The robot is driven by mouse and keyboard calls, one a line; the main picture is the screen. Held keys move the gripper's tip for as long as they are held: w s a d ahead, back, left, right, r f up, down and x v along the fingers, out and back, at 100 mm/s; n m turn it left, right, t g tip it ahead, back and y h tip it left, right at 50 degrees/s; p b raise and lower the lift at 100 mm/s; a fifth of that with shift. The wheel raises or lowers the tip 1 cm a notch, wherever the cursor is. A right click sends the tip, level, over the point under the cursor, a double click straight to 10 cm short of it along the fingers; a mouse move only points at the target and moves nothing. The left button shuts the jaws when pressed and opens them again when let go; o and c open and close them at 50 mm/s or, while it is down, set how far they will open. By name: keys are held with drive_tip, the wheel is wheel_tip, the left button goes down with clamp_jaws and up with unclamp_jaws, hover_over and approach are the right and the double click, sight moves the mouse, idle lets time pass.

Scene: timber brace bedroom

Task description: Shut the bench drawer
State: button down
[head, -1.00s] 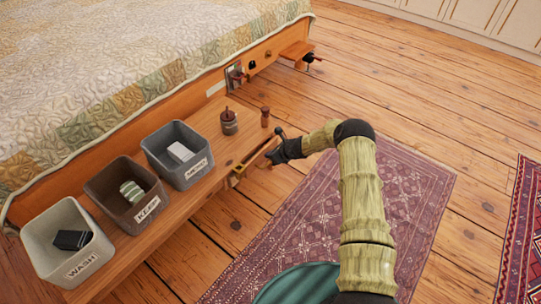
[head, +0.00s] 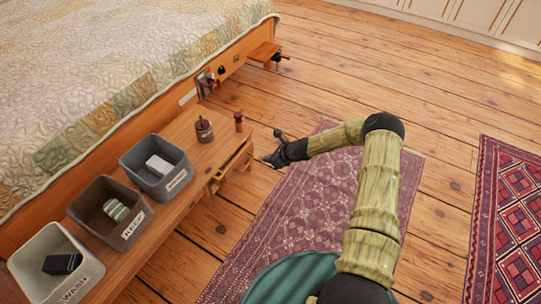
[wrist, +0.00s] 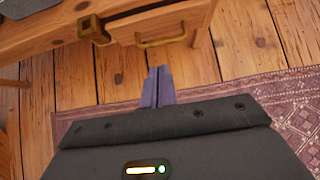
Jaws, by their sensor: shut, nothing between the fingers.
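The wooden bench (head: 187,208) runs along the bed's side at the left of the head view. Its drawer (head: 236,160) is near the bench's far end, and a dark gap along its top suggests it stands slightly open. In the wrist view the drawer front (wrist: 135,27) is at the top, with a curved brass handle (wrist: 161,41). My gripper (head: 267,160) is shut and empty, to the right of the drawer and apart from it. In the wrist view its closed fingers (wrist: 158,72) point at the drawer front, with floor showing between.
On the bench stand bins labelled WASH (head: 77,284) and KEEP (head: 133,226), a third grey bin (head: 175,181), a brown jar (head: 204,131) and a small wooden peg (head: 239,121). A purple patterned rug (head: 270,225) lies under my arm. Plank floor beyond is clear.

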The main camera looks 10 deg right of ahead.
drive_tip(key=shift+s+a+r, duration=0.15)
drive_tip(key=shift+a, duration=0.1)
drive_tip(key=c, duration=1.8)
unclamp_jaws()
drive_tip(key=shift+d, duration=0.25)
drive_tip(key=o, duration=0.3)
drive_tip(key=shift+s+r+n, duration=0.15)
drive_tip(key=shift+r+n, duration=0.2)
drive_tip(key=shift+n, duration=0.05)
drive_tip(key=s+a+r+n+g+h, duration=0.1)
drive_tip(key=s+r+n+g, duration=0.1)
drive_tip(key=s+r+n, duration=0.5)
drive_tip(key=s+a+r+n+g+h, duration=0.1)
drive_tip(key=s+r+n, duration=0.3)
drive_tip(key=r+n, duration=0.35)
drive_tip(key=s+d+r+n+h, duration=0.2)
drive_tip(key=s+r+n, duration=0.3)
drive_tip(key=s, duration=0.5)
drive_tip(key=s+d+r+n+h, duration=0.2)
drive_tip(key=s+d+r+n, duration=0.2)
drive_tip(key=s+r, duration=0.6)
drive_tip(key=shift+d+r+n+h, duration=0.15)
drive_tip(key=shift+r+n+h, duration=0.2)
drive_tip(key=shift+n, duration=0.6)
drive_tip(key=shift+s+f, duration=0.1)
drive_tip(key=shift+s, duration=0.1)
